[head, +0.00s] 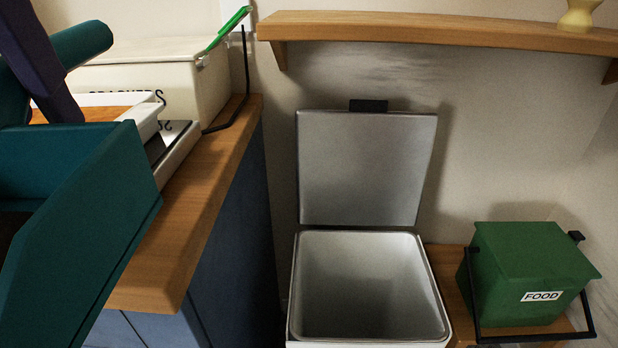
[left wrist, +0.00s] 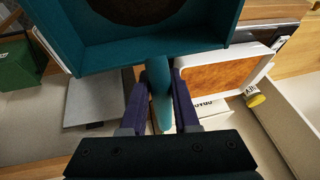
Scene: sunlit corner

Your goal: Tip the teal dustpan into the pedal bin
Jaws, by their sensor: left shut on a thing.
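The teal dustpan (head: 85,190) fills the left of the head view, raised above the wooden counter's front end. My left gripper (head: 45,65) is shut on its handle; the left wrist view shows the purple fingers (left wrist: 160,90) on both sides of it. A dark brown patch of contents (left wrist: 135,6) shows inside the pan in the left wrist view. The pedal bin (head: 300,300) stands on the floor, right of the pan, with its grey lid (head: 365,165) raised. Its visible inside looks empty. The pan is not over the bin opening. My right gripper is not in view.
A green food caddy (head: 530,265) stands right of the bin. A wooden shelf (head: 430,32) runs above the lid.

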